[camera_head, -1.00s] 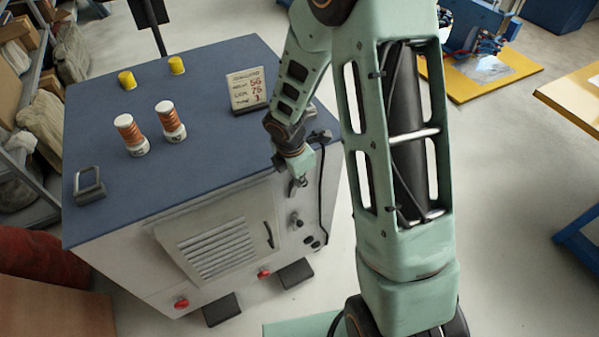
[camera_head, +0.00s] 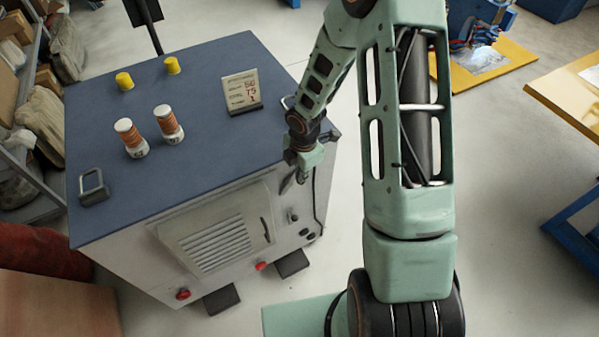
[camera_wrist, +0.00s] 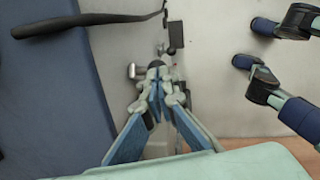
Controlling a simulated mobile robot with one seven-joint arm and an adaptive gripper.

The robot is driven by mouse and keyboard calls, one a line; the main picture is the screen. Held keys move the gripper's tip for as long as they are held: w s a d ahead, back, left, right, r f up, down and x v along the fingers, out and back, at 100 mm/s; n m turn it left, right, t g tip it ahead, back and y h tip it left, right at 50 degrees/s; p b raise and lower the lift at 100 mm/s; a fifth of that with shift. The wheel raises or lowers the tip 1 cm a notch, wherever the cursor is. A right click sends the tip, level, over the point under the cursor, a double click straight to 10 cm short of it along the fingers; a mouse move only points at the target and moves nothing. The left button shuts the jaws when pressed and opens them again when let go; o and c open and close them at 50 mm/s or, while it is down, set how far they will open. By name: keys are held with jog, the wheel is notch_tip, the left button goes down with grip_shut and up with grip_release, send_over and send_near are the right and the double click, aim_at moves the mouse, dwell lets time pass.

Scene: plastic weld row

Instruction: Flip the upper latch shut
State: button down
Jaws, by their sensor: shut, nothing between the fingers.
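The cabinet's front face (camera_head: 130,272) carries a louvred panel (camera_head: 215,244) with small dark fittings to its right. The uppermost visible fitting (camera_head: 293,215) lies just below my gripper; I cannot tell for sure whether it is the upper latch. My gripper (camera_head: 296,182) hangs close to the front face near its upper right corner and hides part of it. In the wrist view, my gripper (camera_wrist: 157,70) has its fingers together and empty. A small metallic fitting (camera_wrist: 131,70) lies beside the fingertips, and a black fitting (camera_wrist: 175,38) lies beyond them. I cannot tell contact.
The blue cabinet top (camera_head: 190,110) holds two orange-banded bottles (camera_head: 168,124), yellow caps (camera_head: 124,80), a small sign (camera_head: 242,91) and a handle (camera_head: 93,186). A dark curved bar (camera_wrist: 90,20) crosses the wrist view's upper left.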

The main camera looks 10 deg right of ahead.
jog(key=w+d+f+b, duration=0.1)
jog(key=d+f, duration=0.3)
jog(key=d, duration=0.1)
jog(key=shift+w+f, duration=0.15)
jog(key=shift+w, duration=0.2)
dwell(0.6)
jog(key=shift+d, duration=0.1)
dwell(1.6)
